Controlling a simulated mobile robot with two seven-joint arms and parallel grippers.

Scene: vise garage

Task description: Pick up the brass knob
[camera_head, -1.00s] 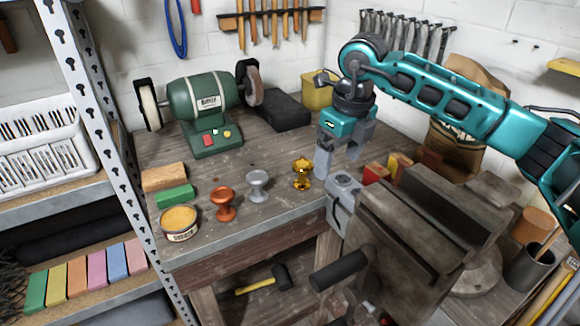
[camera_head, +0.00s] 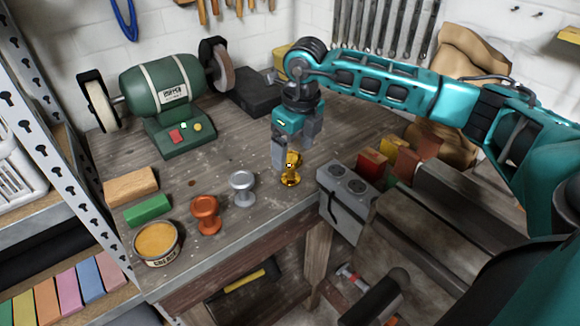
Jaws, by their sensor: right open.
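The brass knob (camera_head: 291,176) is shiny gold and stands upright on the workbench near its front edge, left of the vise. My right gripper (camera_head: 293,160) is open just above and around the knob's top. One finger hangs on the knob's left side and partly covers it; the other finger is behind and to the right. Whether the fingers touch the knob cannot be told. A silver knob (camera_head: 243,187) and a copper knob (camera_head: 206,214) stand to its left in a row. My left gripper is not in view.
The large vise (camera_head: 347,196) stands close on the right, with coloured blocks (camera_head: 372,165) behind its jaw. A green bench grinder (camera_head: 160,92) stands at the back left. A grease tin (camera_head: 157,243) and two blocks lie at the left front. The middle of the bench (camera_head: 215,150) is clear.

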